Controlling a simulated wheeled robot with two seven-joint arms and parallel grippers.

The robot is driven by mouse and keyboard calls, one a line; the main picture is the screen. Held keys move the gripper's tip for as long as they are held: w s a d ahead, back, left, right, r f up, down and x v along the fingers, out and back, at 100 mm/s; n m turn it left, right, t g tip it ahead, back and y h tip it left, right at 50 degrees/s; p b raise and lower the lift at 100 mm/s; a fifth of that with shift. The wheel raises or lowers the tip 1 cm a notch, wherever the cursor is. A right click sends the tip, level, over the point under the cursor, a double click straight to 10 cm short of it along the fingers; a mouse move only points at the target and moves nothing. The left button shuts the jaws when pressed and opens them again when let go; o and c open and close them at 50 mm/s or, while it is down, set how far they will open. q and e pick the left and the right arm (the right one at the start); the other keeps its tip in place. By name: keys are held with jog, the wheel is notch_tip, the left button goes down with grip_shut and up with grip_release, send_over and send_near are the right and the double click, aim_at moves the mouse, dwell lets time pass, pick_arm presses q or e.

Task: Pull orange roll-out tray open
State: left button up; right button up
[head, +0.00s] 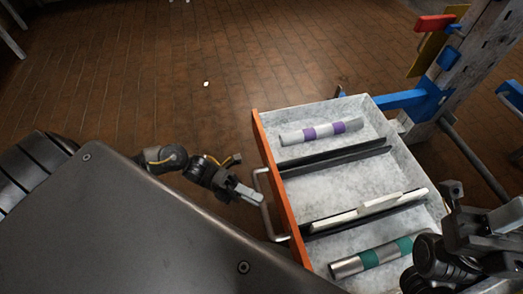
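The roll-out tray (360,166) is a pale grey, open-topped box with an orange front panel (281,195), standing out over the floor to the right of my body. A pale bar handle (266,217) is on the outer side of the orange panel. My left gripper (253,196) is at the handle, its tips meeting or overlapping the bar in the picture. I cannot tell whether its fingers are closed around it. My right gripper (482,212) is at the lower right, by the tray's right end; its finger state is unclear.
Dark dividers split the tray. It holds a purple-banded roll (320,131), a pale strip (364,209) and a teal-banded cylinder (370,258). A blue beam (402,99) and a post stand at the right. The brick floor (200,60) is mostly clear.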

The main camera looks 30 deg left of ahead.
pick_arm(q)
jog(key=a+f, duration=0.1)
jog(key=a, duration=0.7)
jog(key=shift+a, duration=0.3)
